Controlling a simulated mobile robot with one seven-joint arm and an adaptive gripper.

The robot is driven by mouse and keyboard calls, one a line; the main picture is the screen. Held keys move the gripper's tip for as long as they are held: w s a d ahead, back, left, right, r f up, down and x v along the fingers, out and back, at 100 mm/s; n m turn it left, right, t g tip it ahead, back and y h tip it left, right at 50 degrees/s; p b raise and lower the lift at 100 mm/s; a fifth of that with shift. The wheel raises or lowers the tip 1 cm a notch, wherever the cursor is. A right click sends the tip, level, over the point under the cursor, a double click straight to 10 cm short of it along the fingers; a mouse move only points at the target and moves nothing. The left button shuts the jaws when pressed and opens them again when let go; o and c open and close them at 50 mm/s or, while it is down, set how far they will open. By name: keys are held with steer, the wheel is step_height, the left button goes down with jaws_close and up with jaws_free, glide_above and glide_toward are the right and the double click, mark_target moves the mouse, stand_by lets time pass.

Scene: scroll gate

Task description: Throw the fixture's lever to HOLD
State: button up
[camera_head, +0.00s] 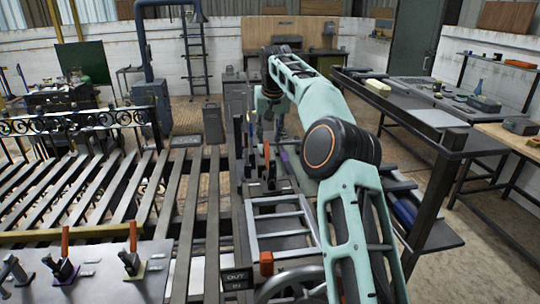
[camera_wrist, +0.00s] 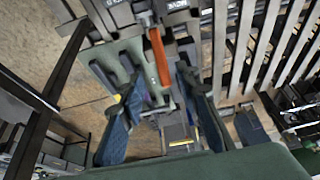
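The lever with an orange-red handle (camera_wrist: 160,57) shows in the wrist view, in line with the gap between my gripper's fingers (camera_wrist: 157,78). The fingers stand apart, with visible space on both sides of the handle, and I see no contact. The depth between fingertips and handle is hard to judge. In the head view this lever (camera_head: 267,154) appears small and upright on a dark fixture (camera_head: 268,186) beyond the ladder-like frame. My gripper (camera_head: 262,125) is above and beside it there, partly hidden by my arm. No HOLD mark is readable.
Other orange-handled levers (camera_head: 132,238) stand on a grey plate at front left. A handwheel (camera_head: 290,284) with an OUT/IN sign (camera_head: 236,279) is at front centre. A dark workbench (camera_head: 440,138) stands at right. Metal slats (camera_head: 90,190) fill the left.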

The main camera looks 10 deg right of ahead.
mark_target(268, 153)
steer(key=p+x, duration=0.1)
steer(key=x, duration=1)
steer(key=shift+s+p, duration=0.15)
steer(key=shift+p, duration=0.15)
jaws_close()
